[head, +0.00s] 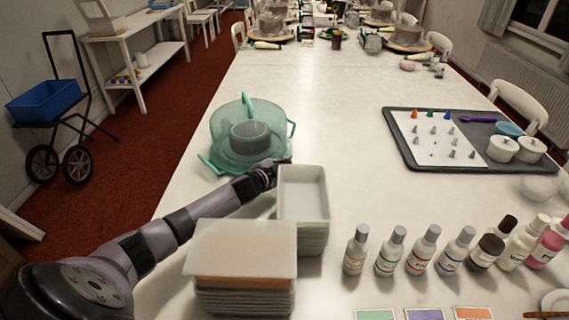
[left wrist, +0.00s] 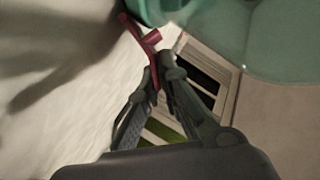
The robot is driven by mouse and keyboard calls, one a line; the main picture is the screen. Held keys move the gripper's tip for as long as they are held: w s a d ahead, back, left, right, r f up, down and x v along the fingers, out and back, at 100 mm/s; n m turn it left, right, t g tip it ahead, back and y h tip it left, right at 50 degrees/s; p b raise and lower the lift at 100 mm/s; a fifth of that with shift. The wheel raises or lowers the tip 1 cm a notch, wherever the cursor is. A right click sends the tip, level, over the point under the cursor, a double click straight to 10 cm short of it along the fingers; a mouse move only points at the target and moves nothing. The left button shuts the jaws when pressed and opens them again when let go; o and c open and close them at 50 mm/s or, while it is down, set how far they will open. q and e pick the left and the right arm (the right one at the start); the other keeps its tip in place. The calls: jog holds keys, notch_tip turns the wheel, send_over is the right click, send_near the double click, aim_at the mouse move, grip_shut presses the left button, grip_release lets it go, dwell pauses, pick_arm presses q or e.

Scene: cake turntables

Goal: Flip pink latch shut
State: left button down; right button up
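A teal cake carrier with a clear domed lid (head: 240,125) stands on the table, with a dark round shape inside. Teal loops stick out at its sides. The pink latch (left wrist: 150,42) shows in the left wrist view as a thin bar with a short side stub, below the teal carrier edge (left wrist: 205,25). In the head view I cannot make it out; my gripper is in front of that side. My left gripper (head: 284,164) is at the carrier's near right side. Its fingertips (left wrist: 162,75) are together at the latch's lower end; I cannot tell whether they grip it. My right gripper is not in view.
A stack of white rectangular dishes (head: 303,225) stands close to my left gripper. Another stack with a pale top (head: 240,250) stands beside my forearm. Several bottles (head: 390,250) stand at the front right. A dark tray (head: 398,140) lies right. The table middle is clear.

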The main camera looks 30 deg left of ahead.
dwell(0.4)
pick_arm(q)
jog(key=shift+r+p, duration=0.15)
jog(key=shift+p, duration=0.35)
jog(key=n+p, duration=0.1)
jog(key=a+h+p, duration=0.1)
jog(key=p, duration=0.1)
jog(key=shift+w+r+n+g+p, duration=0.1)
jog(key=shift+r+n+g+p, duration=0.2)
jog(key=shift+r+n, duration=0.1)
jog(key=shift+w+a+f+n+h+p, duration=0.1)
jog(key=shift+a+f+n+h+p, duration=0.1)
jog(key=shift+a+n+h+p, duration=0.35)
jog(key=shift+d, duration=0.1)
